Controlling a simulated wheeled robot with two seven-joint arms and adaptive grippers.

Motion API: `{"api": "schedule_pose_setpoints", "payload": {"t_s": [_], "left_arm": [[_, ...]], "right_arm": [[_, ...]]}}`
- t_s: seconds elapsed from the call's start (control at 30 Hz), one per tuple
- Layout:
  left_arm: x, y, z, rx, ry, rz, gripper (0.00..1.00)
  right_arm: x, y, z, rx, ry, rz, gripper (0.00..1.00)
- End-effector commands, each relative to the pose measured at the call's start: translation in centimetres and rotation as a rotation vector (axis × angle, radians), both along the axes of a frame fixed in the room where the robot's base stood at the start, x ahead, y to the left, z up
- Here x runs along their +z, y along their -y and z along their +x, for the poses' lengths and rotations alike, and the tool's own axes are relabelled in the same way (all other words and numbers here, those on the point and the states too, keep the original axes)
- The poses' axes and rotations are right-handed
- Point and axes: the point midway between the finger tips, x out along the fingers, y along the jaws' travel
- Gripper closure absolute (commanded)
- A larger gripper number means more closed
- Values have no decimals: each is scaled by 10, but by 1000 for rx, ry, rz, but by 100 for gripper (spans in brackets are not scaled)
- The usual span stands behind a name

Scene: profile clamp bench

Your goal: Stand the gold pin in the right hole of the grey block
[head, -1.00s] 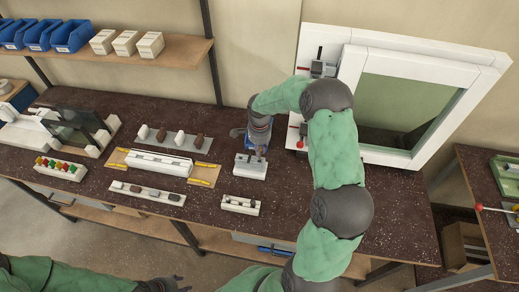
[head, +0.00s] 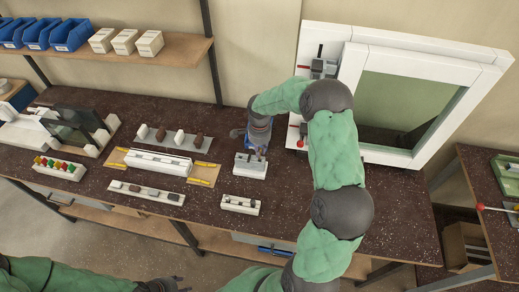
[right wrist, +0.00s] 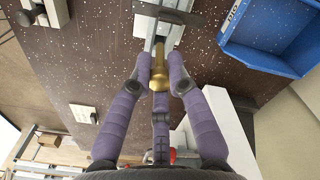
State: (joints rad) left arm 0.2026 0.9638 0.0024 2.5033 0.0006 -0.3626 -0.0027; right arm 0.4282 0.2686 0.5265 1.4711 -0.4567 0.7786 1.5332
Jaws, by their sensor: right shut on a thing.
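The gold pin (right wrist: 160,72) is held between the purple fingers of my right gripper (right wrist: 159,78) in the right wrist view. The pin's far end points at the grey block (right wrist: 150,24) on its pale base. I cannot tell whether the tip is in a hole or just above it. In the head view my right gripper (head: 259,151) is over the pale block base (head: 250,169), and the pin is too small to make out. My left gripper (head: 166,285) is at the bottom edge, away from the bench, its fingers too dark and small to read.
A blue bin (right wrist: 272,32) is close beside the block in the right wrist view. A small white holder (head: 240,205) stands in front of the block. A white window frame (head: 346,90) is at the right.

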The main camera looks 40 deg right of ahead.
Motion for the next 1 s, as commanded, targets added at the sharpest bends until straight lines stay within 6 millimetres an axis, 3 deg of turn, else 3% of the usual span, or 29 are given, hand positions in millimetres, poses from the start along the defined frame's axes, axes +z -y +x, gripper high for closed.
{"api": "schedule_pose_setpoints", "payload": {"t_s": [1.0], "left_arm": [[-23, 0, 0, 0, 0, 0, 60]], "right_arm": [[-27, 0, 0, 0, 0, 0, 100]]}}
